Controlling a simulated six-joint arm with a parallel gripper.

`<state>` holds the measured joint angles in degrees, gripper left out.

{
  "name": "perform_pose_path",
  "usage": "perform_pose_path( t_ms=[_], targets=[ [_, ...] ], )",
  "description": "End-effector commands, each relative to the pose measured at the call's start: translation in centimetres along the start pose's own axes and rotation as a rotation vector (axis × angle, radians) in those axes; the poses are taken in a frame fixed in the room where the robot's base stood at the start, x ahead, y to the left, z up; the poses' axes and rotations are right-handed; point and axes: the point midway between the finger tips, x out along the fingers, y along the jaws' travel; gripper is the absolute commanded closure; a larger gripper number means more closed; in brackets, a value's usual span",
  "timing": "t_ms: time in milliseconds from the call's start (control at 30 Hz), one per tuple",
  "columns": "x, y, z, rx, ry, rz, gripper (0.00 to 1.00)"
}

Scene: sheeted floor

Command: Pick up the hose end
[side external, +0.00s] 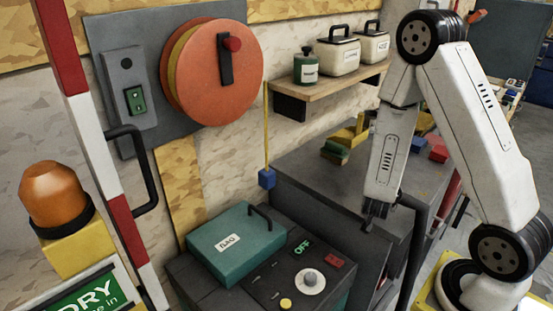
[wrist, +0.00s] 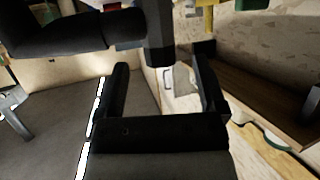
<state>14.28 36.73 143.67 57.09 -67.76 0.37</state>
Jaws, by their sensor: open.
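The hose end appears to be the small blue block (side external: 267,179) hanging at the bottom of a thin yellow line (side external: 266,125) beside the wall in the side view. The line hangs down near the right side of an orange reel (side external: 216,75). My gripper (side external: 369,222) is to the right of the blue block and lower in the picture, clearly apart from it. In the wrist view my gripper (wrist: 160,80) shows its two dark fingers spread, with nothing held between them. I cannot make out the blue block in the wrist view.
A dark bench (side external: 325,180) lies behind my gripper. A wooden shelf (side external: 325,92) holds containers. A dark bent tube (wrist: 80,32) crosses the top of the wrist view.

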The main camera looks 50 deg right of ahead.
Motion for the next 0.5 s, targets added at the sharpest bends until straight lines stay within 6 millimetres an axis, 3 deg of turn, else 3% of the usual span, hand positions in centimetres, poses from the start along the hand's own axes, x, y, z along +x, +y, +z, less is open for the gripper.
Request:
perform_pose_path(
  t_ms=[500],
  targets=[
    [1.6,0.1,0.0,0.000,-0.001,0.001,0.11]
  ],
)
